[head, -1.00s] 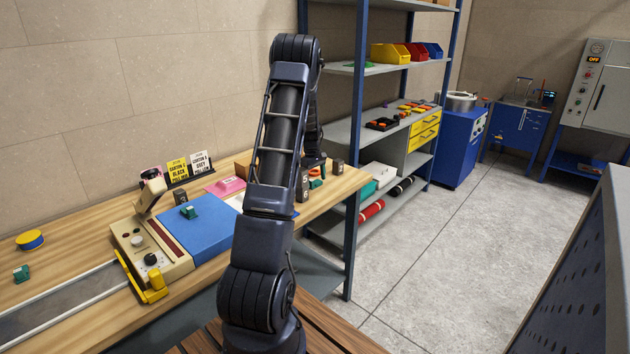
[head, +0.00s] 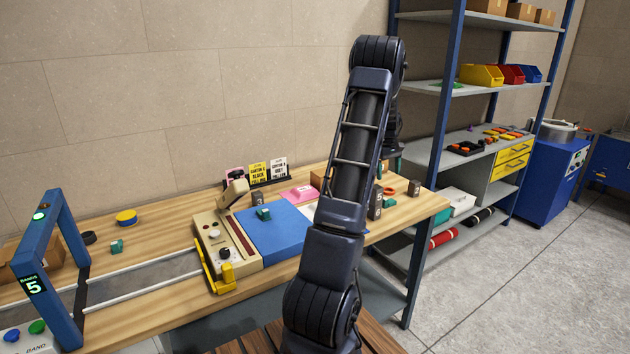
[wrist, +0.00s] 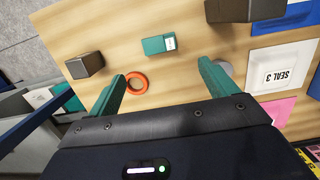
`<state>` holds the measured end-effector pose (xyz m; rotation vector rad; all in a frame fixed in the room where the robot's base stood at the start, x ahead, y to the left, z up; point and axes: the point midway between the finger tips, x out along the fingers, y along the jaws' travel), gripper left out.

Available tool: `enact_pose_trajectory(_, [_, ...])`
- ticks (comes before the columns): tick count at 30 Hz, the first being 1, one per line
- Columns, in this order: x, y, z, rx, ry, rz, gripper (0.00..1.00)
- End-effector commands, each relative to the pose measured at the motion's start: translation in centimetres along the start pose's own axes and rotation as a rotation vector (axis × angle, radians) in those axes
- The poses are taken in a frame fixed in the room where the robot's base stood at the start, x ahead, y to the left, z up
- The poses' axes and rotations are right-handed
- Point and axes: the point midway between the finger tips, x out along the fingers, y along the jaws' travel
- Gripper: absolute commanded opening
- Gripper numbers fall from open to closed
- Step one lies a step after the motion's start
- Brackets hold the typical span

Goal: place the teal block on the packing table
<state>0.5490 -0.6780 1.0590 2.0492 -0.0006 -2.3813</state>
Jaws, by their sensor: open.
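A teal block (wrist: 158,44) with a small white label lies on the wooden tabletop (wrist: 185,18) in the wrist view. My gripper (wrist: 162,70) is open and empty above the table, its two teal fingers spread apart. The block shows just beyond the fingertips, between their lines; the height gap cannot be told. In the head view my arm hides part of the long wooden table (head: 165,215). Other teal pieces lie there, one on the blue mat (head: 264,213) and one at the left (head: 116,247). I cannot tell from the pictures which surface is the packing table.
Beside the block are an orange ring (wrist: 136,83) and dark blocks (wrist: 85,64) (wrist: 228,10). A white pad marked SEAL 3 (wrist: 282,75) and a pink pad (wrist: 272,108) lie right.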

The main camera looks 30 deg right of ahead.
Motion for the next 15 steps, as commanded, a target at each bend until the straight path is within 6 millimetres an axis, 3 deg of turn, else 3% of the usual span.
enact_pose_trajectory(5, [-3.4, -4.2, -1.5, -0.006, 0.02, 0.03, 0.85])
enact_pose_trajectory(15, [-11.9, -18.7, -3.3, -0.003, 0.103, 0.104, 0.85])
